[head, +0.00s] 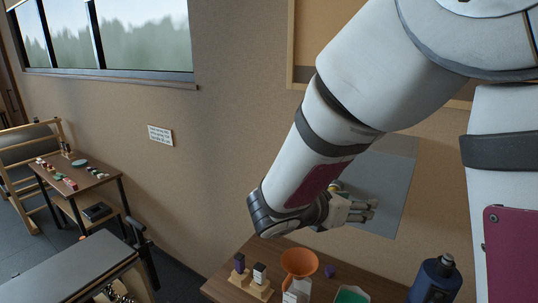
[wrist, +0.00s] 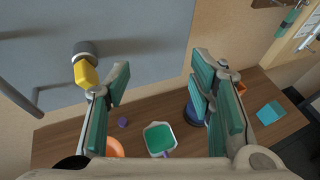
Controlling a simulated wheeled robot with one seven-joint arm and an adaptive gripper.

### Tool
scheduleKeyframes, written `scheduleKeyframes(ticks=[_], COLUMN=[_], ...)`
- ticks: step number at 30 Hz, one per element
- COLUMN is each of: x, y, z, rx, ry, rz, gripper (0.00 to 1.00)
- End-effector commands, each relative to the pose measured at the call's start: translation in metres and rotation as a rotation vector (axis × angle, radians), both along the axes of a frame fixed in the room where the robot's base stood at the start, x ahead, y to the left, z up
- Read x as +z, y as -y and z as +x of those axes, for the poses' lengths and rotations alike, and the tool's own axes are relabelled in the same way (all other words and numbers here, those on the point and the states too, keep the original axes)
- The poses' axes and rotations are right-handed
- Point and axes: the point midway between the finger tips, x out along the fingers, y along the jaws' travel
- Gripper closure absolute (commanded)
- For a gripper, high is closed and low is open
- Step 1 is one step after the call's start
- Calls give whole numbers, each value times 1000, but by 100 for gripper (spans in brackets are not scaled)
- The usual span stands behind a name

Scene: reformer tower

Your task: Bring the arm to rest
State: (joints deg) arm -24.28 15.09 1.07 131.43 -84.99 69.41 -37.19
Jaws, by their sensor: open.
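My arm reaches from the upper right across the head view. My gripper (head: 362,211) is in front of a grey wall panel (head: 398,180), above a wooden table (head: 232,283). In the wrist view my gripper (wrist: 160,88) has its green-padded fingers spread wide, with nothing between them. A yellow piece on a dark round mount (wrist: 86,68) juts from the grey panel beside the left finger. I cannot tell whether the finger touches it. Part of the panel is hidden behind my arm in the head view.
The table holds an orange funnel (head: 299,262), a purple cube (head: 329,271), a green-topped container (head: 351,295), a blue bottle (head: 435,281) and small upright pieces on wooden blocks (head: 259,278). A side table (head: 97,176) and a dark bench (head: 67,272) stand left.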

Motion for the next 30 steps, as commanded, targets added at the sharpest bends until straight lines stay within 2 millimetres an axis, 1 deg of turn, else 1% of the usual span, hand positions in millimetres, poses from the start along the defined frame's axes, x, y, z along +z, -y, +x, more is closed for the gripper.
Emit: scheduleKeyframes(ticks=[1,3,7,9,11,12,15,18,21,24,27,30], x=[10,15,20,21,21,22,23,28,35,43,51,55], y=[17,34,51,53,52,50,39,24,6,-10,-21,-28], z=[-19,-46,-94,-118,-137,-149,-174,-194,-207,-215,-220,-222], rx=[-100,-234,-477,-605,-714,-783,-958,-1123,-1274,-1394,-1479,-1525], ry=[56,126,267,348,419,466,585,703,808,886,936,960], rz=[94,226,471,606,720,798,995,1195,1387,1550,1667,1733], gripper=[51,51,51,51,51,51,51,51,51,51,51,51])
